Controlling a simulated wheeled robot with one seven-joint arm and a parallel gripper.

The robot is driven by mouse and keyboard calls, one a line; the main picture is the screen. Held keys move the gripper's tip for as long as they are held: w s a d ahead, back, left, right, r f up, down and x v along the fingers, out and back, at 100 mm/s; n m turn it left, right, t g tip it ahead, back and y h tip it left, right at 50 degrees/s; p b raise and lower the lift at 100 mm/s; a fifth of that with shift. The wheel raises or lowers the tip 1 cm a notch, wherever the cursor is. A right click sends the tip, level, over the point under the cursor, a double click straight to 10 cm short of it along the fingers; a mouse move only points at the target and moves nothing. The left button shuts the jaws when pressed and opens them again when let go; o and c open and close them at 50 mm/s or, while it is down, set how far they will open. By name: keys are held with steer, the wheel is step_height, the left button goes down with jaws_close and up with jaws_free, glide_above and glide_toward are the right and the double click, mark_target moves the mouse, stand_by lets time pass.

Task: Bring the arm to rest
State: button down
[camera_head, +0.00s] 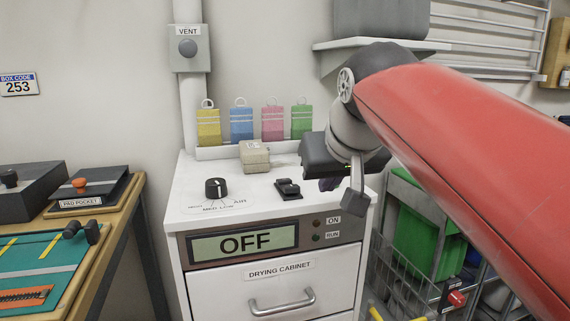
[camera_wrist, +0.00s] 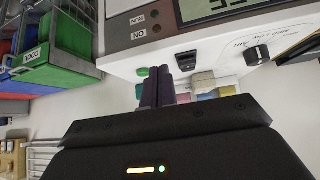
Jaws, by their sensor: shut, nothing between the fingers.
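My red arm (camera_head: 460,150) reaches in from the right of the head view and bends down at a grey wrist. My gripper (camera_head: 329,184) hangs over the right part of the white drying cabinet's top (camera_head: 245,205), partly hidden by its own dark body and wrist. In the wrist view the dark purple fingers of my gripper (camera_wrist: 165,86) are together, with nothing held. The cabinet's display (camera_head: 243,242) reads OFF. A black rocker switch (camera_head: 288,189) and a black dial (camera_head: 216,188) are on the top, left of my gripper.
A beige block (camera_head: 254,157) and yellow, blue, pink and green tags (camera_head: 208,126) stand at the cabinet's back. A grey shelf (camera_head: 345,43) is on the wall behind my arm. A wire cart with a green bin (camera_head: 418,235) stands at right, a wooden bench (camera_head: 125,215) at left.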

steer(key=s+d+f+g, duration=0.1)
steer(key=s+d+f, duration=0.1)
steer(key=s+f, duration=0.3)
steer(key=s+d+f+m+h, duration=0.1)
steer(key=s+d+f, duration=0.2)
steer(key=f, duration=0.9)
steer(key=s+d+f+m+g, duration=0.1)
steer(key=s+d+f, duration=0.2)
steer(key=s+f, duration=0.5)
steer(key=shift+d+f+g, duration=0.2)
steer(key=shift+g, duration=0.1)
